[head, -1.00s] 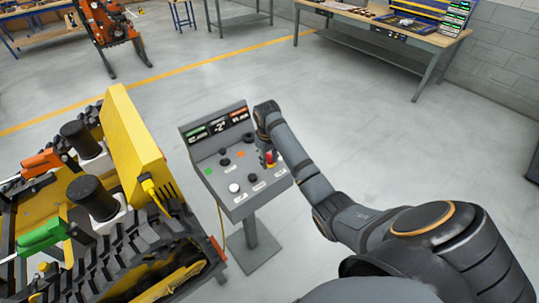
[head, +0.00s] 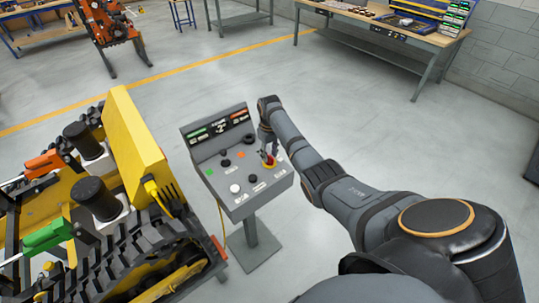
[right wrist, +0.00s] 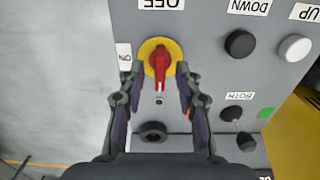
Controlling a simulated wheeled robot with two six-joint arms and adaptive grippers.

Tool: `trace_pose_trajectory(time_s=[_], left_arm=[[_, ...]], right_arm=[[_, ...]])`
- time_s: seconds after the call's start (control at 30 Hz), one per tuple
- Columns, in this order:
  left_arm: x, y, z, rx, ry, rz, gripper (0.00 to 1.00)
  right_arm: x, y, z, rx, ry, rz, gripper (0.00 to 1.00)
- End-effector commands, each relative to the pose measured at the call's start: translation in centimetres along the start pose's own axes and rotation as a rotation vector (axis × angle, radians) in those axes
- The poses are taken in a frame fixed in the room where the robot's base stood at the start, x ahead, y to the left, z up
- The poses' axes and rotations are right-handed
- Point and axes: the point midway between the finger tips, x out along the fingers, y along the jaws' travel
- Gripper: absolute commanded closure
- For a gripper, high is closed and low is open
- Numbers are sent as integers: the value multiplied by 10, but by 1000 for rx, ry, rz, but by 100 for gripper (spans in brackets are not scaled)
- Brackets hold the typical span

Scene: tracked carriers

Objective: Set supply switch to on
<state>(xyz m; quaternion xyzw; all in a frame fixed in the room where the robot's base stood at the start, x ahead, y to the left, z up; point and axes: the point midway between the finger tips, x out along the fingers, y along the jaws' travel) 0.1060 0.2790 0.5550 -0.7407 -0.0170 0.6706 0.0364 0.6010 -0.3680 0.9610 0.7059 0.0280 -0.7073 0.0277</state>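The supply switch is a red rotary handle on a round yellow plate (right wrist: 160,62), on the grey control console (head: 240,201). In the right wrist view its handle lies lengthwise, in line with the OFF label (right wrist: 162,4); the ON label (right wrist: 124,56) is beside the plate at left. My right gripper (right wrist: 154,68) is open, with one fingertip on each side of the handle. Gaps show between handle and fingers. In the head view the switch (head: 269,163) sits just below my right gripper (head: 266,150), partly covered. My left gripper is not in view.
Black knobs (right wrist: 240,43), a white button (right wrist: 295,47) and a green square (right wrist: 265,113) are on the same panel. A yellow tracked carrier (head: 140,140) stands close at the console's left. Open floor lies behind and right of the console.

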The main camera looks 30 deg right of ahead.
Motion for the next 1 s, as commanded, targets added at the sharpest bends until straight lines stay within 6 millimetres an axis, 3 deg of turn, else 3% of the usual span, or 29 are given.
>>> trace_pose_trajectory(time_s=[0.17,0.43,0.7,1.0], left_arm=[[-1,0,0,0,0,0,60],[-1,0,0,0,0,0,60],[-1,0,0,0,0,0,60],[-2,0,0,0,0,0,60]], right_arm=[[16,0,0,1,1,0,66],[18,0,0,0,2,1,66],[17,0,0,0,2,0,100],[17,0,0,8,2,0,100]])
